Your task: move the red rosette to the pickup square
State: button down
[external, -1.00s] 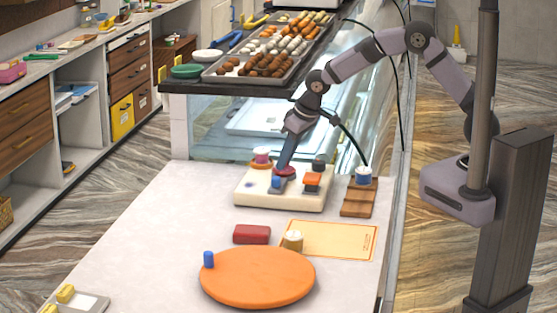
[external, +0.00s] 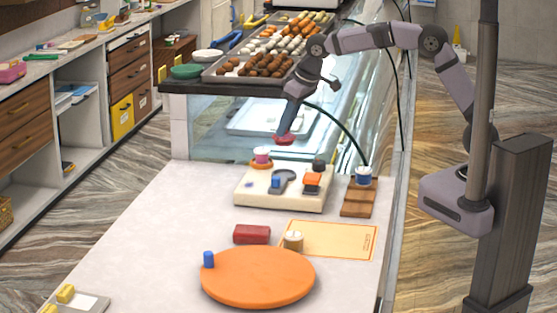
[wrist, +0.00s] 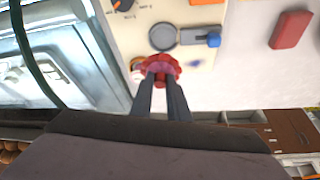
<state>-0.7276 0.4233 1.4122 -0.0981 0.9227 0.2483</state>
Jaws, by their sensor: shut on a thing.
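My gripper (external: 283,138) is shut on the red rosette (external: 282,141) and holds it in the air above the far edge of the cream board (external: 258,197). In the wrist view the scalloped red rosette (wrist: 160,66) sits between the fingertips of my gripper (wrist: 160,78). The pickup square appears to be the yellow-orange outlined mat (external: 335,240) on the white counter, nearer the camera and to the right of the gripper. A cream-topped round piece (external: 293,240) stands at the mat's left edge.
The board bears a dark grey round-ended piece (external: 287,177), a blue block (external: 276,181) and an orange piece (external: 312,180). A wooden board (external: 357,209) stands right of it. A red block (external: 252,234) and an orange disc (external: 258,278) lie nearer. The counter's left is mostly clear.

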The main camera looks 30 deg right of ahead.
jog(key=shift+s+a, duration=0.3)
jog(key=shift+a, duration=0.1)
jog(key=s+a+f+n+g+y+b, duration=0.1)
jog(key=s+a+f+n+g, duration=0.1)
jog(key=s+n, duration=0.7)
jog(key=s+a+f+n+g+b, duration=0.2)
jog(key=s+a+n+g, duration=0.2)
jog(key=s+n, duration=0.5)
jog(key=s+a, duration=0.2)
jog(key=s, duration=0.2)
jog(key=shift+a+f+y, duration=0.15)
jog(key=shift+y, duration=0.25)
jog(key=shift+f+p, duration=1.45)
jog(key=shift+f, duration=3.6)
jog(key=shift+f, duration=0.1)
